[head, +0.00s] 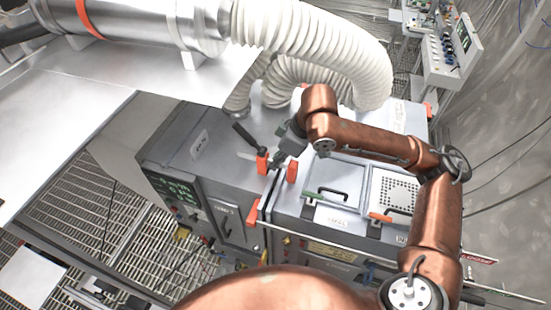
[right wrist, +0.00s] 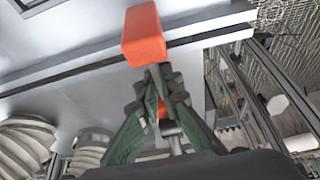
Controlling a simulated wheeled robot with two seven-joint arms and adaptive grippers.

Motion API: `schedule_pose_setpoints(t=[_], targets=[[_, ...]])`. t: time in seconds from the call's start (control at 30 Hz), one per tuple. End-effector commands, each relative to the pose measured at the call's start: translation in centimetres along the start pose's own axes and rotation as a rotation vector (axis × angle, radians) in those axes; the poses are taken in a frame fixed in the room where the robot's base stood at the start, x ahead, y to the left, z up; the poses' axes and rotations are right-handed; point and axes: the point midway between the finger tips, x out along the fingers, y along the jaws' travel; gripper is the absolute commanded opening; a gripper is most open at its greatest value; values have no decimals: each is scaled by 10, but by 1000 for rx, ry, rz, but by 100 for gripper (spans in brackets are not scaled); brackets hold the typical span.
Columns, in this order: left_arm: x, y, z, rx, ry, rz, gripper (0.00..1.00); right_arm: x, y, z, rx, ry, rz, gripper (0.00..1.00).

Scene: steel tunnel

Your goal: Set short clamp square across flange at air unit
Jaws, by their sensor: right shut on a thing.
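The grey air unit (head: 205,150) stands in the middle of the head view, a green display on its front. A narrow flange seam (head: 272,196) runs between it and the lower box on the right. My right gripper (head: 281,160) is above this seam and shut on the short clamp, whose orange block (head: 263,162) shows there; a second orange block (head: 292,172) is just to the right. In the right wrist view an orange clamp block (right wrist: 145,36) stands just beyond the fingertips (right wrist: 160,85). Whether the clamp touches the flange is unclear. My left gripper is not in view.
White ribbed hoses (head: 335,50) arch over the back of the unit. The lower box has lids with black handles (head: 335,187), and another orange block (head: 253,212) sits at its front left corner. Slatted metal flooring (head: 75,170) lies at the left.

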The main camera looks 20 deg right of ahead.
Motion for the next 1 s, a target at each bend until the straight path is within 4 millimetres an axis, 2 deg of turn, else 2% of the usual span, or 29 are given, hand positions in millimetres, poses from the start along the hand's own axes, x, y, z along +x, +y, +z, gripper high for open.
schedule_pose_setpoints(t=[1.0], targets=[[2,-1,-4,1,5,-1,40,8,0,2,-1,5,2,0]])
